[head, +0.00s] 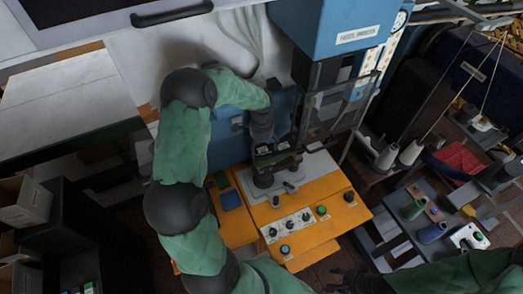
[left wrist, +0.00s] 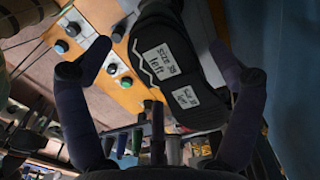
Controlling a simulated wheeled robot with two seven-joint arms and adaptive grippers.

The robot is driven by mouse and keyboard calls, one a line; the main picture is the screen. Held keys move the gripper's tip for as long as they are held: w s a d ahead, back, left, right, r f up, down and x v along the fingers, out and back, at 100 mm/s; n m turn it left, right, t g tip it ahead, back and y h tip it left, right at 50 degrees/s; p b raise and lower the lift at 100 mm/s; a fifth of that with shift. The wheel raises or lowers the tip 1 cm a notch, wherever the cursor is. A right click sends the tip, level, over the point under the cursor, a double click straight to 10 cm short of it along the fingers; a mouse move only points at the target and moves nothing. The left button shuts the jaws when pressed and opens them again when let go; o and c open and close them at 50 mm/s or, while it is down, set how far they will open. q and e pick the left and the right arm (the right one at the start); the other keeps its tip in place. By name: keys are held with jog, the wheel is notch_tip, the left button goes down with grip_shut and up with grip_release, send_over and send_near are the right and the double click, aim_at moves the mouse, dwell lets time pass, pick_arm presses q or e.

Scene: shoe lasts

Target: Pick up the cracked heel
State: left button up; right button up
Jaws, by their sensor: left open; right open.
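The cracked heel (left wrist: 180,88) is a black block in the left wrist view. It bears white labels reading "size 38 left" and a pale zigzag line along its left side. My left gripper (left wrist: 162,58) is open, with one dark finger on each side of the heel. The right finger appears close to it; I cannot tell whether it touches. In the head view my left gripper (head: 274,158) is over the machine's pale plate, and the heel is hard to make out there. My right gripper (head: 352,280) is low in the head view, open and away from the machine.
An orange control panel (head: 325,232) with knobs is in front of the plate. A blue machine housing (head: 325,30) stands behind it. Thread cones (head: 411,152) and a grey bench (head: 425,225) with spools are to the right. Dark shelving (head: 90,215) stands at the left.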

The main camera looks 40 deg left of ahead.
pick_arm(q)
notch_tip(320, 180, down, 2)
jog(key=shift+w, duration=0.15)
jog(key=c, duration=1.2)
jog(key=shift+o, duration=0.2)
